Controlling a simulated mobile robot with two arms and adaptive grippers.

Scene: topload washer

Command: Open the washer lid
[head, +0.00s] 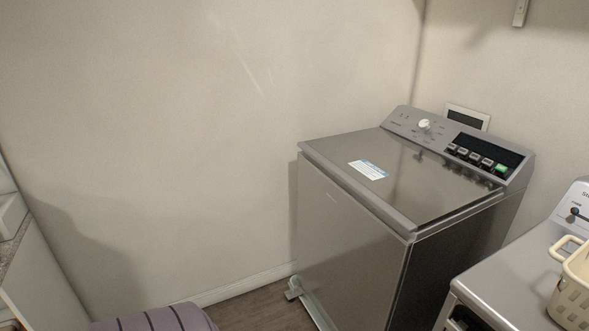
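The grey top-load washer (355,237) stands in the corner right of the middle in the head view. Its flat lid (410,190) is closed, with a white and blue label (368,169) on it. A lighter front edge strip (355,187) runs along the lid's front. The control panel (462,145), with a knob, several buttons and a green button, rises behind the lid. Neither of my grippers is in view.
A second appliance (510,270) stands at the right with a cream basket (573,290) on it. A purple striped object (160,318) lies at the bottom left. A counter (35,265) is at the left edge. Some floor (255,306) shows before the washer.

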